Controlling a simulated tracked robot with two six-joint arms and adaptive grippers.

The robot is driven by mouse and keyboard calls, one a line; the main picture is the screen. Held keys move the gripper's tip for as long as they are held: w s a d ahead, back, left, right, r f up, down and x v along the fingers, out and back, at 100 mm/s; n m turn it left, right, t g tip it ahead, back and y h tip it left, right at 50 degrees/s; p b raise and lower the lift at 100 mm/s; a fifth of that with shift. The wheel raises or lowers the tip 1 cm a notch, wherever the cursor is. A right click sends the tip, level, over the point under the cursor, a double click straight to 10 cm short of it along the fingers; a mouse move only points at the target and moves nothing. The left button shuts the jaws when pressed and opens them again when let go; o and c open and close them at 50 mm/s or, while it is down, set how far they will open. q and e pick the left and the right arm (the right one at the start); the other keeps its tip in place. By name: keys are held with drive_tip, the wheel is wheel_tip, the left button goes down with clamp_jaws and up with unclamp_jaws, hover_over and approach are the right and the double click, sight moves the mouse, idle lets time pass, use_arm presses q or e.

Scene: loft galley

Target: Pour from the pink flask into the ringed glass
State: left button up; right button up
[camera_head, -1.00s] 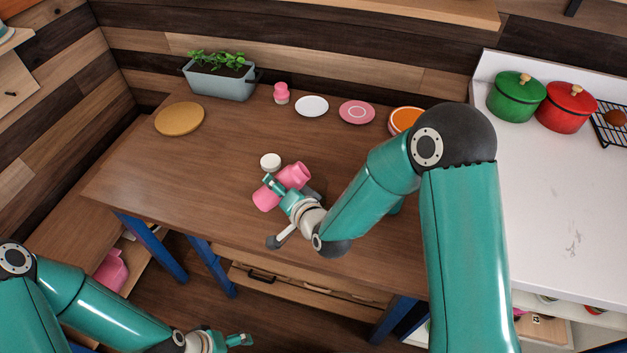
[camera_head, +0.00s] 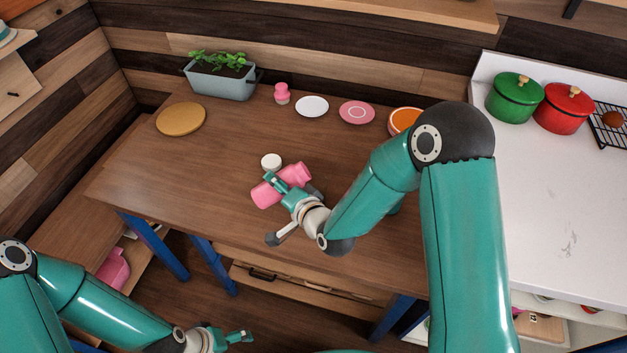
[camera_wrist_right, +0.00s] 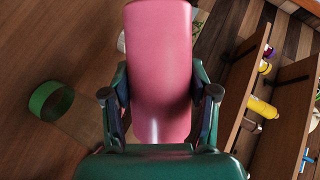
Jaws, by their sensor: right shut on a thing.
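The pink flask (camera_head: 265,195) is held tilted, nearly lying, over the front middle of the wooden table (camera_head: 215,165). My right gripper (camera_head: 280,187) is shut around its middle. In the right wrist view the flask (camera_wrist_right: 160,65) fills the centre between the fingers. A green ring (camera_wrist_right: 49,101), apparently around a clear glass, shows left of the flask there, apart from it. I cannot make out this glass in the head view; my arm or the flask may hide it. My left gripper (camera_head: 240,338) is low in front of the table, away from the flask; its finger gap is unclear.
A small white round thing (camera_head: 271,161) lies just behind the flask. Along the back are a planter (camera_head: 220,82), a small pink bottle (camera_head: 282,94), a white plate (camera_head: 312,106), a pink plate (camera_head: 357,112) and an orange dish (camera_head: 403,121). The table's left half is mostly clear.

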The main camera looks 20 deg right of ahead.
sight(292, 178)
drive_tip(key=shift+r+m+y+p, duration=0.3)
drive_tip(key=shift+r+m+p, duration=0.2)
drive_tip(key=shift+r+p, duration=0.2)
idle(0.4)
drive_tip(key=shift+d+b, duration=0.1)
drive_tip(key=shift+b, duration=0.2)
drive_tip(key=shift+d+r+m+t+y+b, duration=0.35)
drive_tip(key=shift+r+m+y+b, duration=0.15)
drive_tip(key=shift+m+b, duration=0.15)
drive_tip(key=shift+d+f+m+b, duration=0.2)
drive_tip(key=shift+m+b, duration=0.45)
drive_tip(key=shift+b, duration=1)
drive_tip(key=shift+d+r+m+t+y+b, duration=0.2)
drive_tip(key=shift+r+m+t+y+b, duration=0.2)
drive_tip(key=shift+m+b, duration=0.3)
drive_tip(key=shift+d+r+m+t+y+b, duration=0.2)
drive_tip(key=shift+r+m+y+b, duration=0.25)
drive_tip(key=shift+b, duration=0.4)
idle(1.2)
drive_tip(key=shift+r, duration=0.1)
